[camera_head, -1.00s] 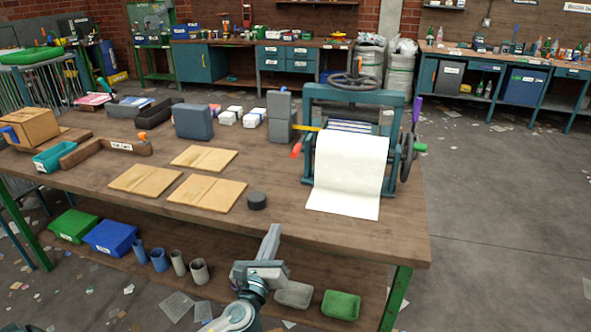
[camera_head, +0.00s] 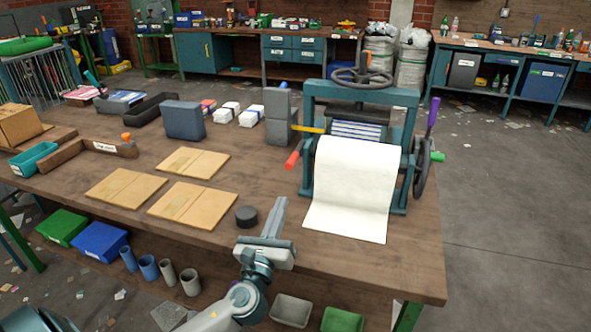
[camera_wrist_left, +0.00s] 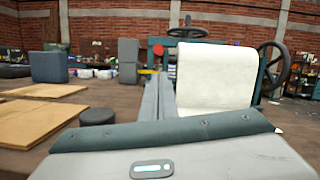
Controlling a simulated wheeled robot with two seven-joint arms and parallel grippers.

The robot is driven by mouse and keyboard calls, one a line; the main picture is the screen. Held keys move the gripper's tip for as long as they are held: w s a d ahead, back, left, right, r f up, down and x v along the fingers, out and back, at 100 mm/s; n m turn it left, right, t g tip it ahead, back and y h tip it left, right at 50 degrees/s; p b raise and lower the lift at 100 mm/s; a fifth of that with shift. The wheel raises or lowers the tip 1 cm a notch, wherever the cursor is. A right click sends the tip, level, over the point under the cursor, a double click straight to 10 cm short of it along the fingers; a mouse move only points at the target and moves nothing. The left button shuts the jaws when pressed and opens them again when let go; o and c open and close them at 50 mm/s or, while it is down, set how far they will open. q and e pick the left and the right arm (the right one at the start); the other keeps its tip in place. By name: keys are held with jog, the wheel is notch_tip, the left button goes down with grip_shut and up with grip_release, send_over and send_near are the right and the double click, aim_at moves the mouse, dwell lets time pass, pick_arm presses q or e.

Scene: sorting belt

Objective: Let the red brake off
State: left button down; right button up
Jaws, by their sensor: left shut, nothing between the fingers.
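The red brake handle (camera_head: 292,160) sticks out at the left side of a teal roller press (camera_head: 308,120), beside the white paper sheet (camera_head: 350,185). My left gripper (camera_head: 279,203) is shut and empty, over the table's front part. It is in front of the brake handle and apart from it, with its fingers pointing toward the press. My right gripper is in no view.
A dark round puck (camera_head: 246,216) stands just left of my left gripper. Several wooden boards (camera_head: 190,198) lie further left. A grey block stack (camera_head: 278,118) stands behind the brake. A yellow lever (camera_head: 308,129), a purple handle (camera_head: 432,112) and a green handle (camera_head: 437,157) are on the press.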

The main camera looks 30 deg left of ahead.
pick_arm(q)
jog(key=shift+r, duration=0.15)
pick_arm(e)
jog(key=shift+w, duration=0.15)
pick_arm(q)
jog(key=shift+w, duration=0.1)
jog(key=shift+w+a+r, duration=0.15)
jog(key=shift+w, duration=0.2)
jog(key=p, duration=0.2)
send_near(296, 155)
jog(key=w+a+f, duration=0.1)
jog(key=w+f, duration=0.1)
jog(key=w, duration=0.2)
jog(key=shift+w+a, duration=0.3)
jog(key=shift+w, duration=0.05)
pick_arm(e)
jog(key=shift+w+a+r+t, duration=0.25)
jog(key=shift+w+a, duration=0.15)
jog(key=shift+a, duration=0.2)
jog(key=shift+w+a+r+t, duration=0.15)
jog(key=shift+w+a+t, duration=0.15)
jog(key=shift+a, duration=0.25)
pick_arm(q)
jog(key=shift+r, duration=0.1)
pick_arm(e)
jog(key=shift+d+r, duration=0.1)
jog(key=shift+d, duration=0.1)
